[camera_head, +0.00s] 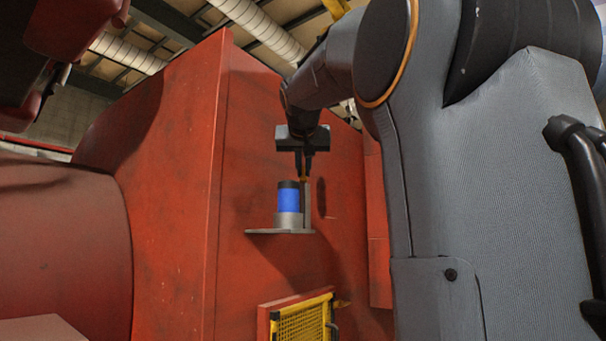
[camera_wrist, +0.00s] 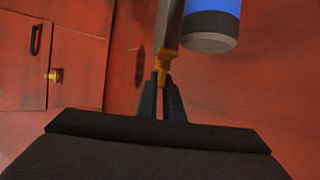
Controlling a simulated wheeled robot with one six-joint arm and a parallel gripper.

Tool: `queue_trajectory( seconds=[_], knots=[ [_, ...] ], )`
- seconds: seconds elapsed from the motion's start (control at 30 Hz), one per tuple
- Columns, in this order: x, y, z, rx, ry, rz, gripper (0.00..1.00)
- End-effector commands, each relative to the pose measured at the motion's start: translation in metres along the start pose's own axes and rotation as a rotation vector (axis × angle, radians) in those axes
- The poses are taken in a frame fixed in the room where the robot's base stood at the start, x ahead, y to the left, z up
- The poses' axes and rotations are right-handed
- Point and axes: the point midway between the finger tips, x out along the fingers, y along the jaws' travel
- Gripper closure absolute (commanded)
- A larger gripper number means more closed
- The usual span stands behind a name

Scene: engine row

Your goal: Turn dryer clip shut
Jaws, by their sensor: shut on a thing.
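The dryer is a blue cylinder (camera_head: 289,199) with a black cap and a grey base. It stands upright on a grey bracket (camera_head: 266,231) on the red wall. It also shows at the top of the wrist view (camera_wrist: 212,20). The dryer clip is a small yellow piece (camera_wrist: 165,66) at the end of a grey post (camera_wrist: 166,25) beside the dryer. My gripper (camera_wrist: 163,82) is shut on the yellow clip. In the head view my gripper (camera_head: 303,167) points down beside the dryer's cap, and the clip is small and partly hidden there.
A yellow mesh panel (camera_head: 302,322) in a red frame sticks out below the bracket. In the wrist view, red doors (camera_wrist: 75,45) with a black handle (camera_wrist: 36,39) and a yellow latch (camera_wrist: 54,76) are at left. Bare red wall surrounds the dryer.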

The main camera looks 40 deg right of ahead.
Motion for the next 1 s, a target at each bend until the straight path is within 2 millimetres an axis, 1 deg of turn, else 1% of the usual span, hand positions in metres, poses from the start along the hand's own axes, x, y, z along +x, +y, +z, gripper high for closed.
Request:
queue_trajectory(
  seconds=[0.03,0.6,0.8,1.0],
  knots=[
    [0.0015,-0.0036,0.0015,0.009,0.002,0.025,1.00],
    [0.0018,-0.0022,0.0011,0.177,-0.003,0.429,1.00],
    [0.0014,-0.0010,0.0010,0.213,-0.004,0.516,1.00],
    [0.0011,-0.0003,0.0015,0.231,-0.005,0.559,1.00]
  ],
)
